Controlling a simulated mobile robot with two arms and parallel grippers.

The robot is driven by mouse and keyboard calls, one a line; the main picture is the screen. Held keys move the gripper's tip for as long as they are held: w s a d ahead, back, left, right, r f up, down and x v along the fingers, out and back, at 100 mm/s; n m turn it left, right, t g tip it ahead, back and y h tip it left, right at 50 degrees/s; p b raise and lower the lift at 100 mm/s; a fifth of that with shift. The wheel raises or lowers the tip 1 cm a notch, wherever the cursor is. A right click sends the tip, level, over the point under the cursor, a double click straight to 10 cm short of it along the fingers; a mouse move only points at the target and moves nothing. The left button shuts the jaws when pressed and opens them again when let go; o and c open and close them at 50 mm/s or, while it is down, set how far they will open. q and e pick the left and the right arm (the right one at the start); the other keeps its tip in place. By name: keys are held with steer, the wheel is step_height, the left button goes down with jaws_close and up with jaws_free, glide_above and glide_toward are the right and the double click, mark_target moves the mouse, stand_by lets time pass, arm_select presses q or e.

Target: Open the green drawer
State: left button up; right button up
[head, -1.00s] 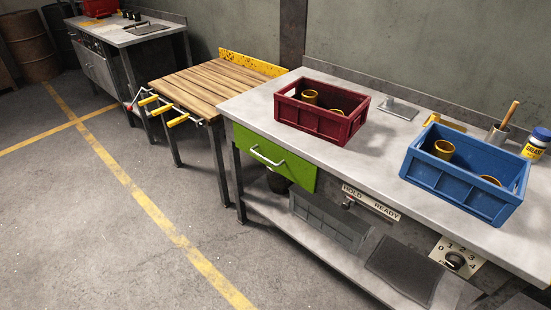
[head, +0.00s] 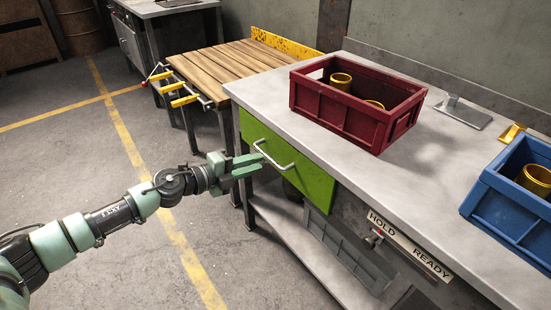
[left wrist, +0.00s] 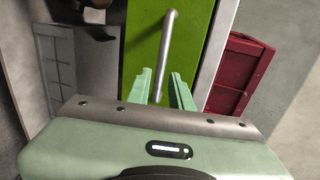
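The green drawer (head: 300,172) is set under the front of the grey workbench, its front flush with the bench and shut. Its silver bar handle (head: 273,157) stands out from the front. In the left wrist view the green drawer front (left wrist: 145,35) fills the upper middle. The handle (left wrist: 167,50) runs down toward the gap between my two green fingertips (left wrist: 160,80), which stand apart. I cannot tell whether a finger touches it. My right gripper is not in view.
A red crate (head: 340,110) with yellow cups stands on the bench above the drawer. A blue crate (head: 500,215) is further right. A wooden-topped table (head: 215,70) with yellow-handled clamps stands left of the bench. The floor in front is open.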

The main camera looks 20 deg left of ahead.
mark_target(270, 157)
arm_select(q)
steer(key=x, duration=0.5)
steer(key=shift+w+d, duration=0.25)
steer(key=shift+w, duration=0.1)
jaws_close()
stand_by(1.1)
